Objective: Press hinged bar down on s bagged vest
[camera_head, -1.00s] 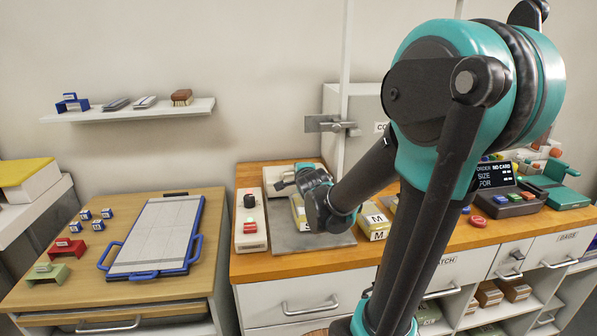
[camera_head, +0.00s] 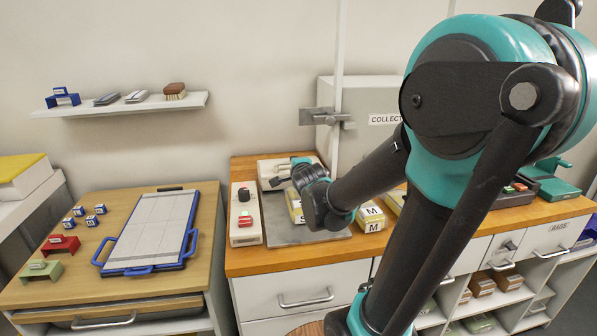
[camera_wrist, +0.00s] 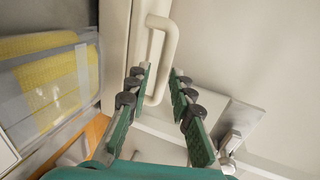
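The cream hinged bar (camera_head: 268,171) is raised at the back of the grey plate (camera_head: 325,234). In the wrist view, its cream handle (camera_wrist: 168,55) reaches between my fingers. My gripper (camera_wrist: 162,72) is open, with one finger on each side of the handle's lower end; I cannot tell whether either touches it. In the head view, my gripper (camera_head: 284,181) is over the back of the plate. The yellow bagged vest (camera_head: 294,204), labelled S, lies on the plate, partly hidden by my wrist. Its clear bag and yellow cloth (camera_wrist: 45,85) also show in the wrist view.
A control box (camera_head: 245,228) with a black knob and red switch stands left of the plate. Bags marked M (camera_head: 372,217) lie to the right. A post with a metal bracket (camera_head: 325,116) and a grey cabinet (camera_head: 385,97) stand behind.

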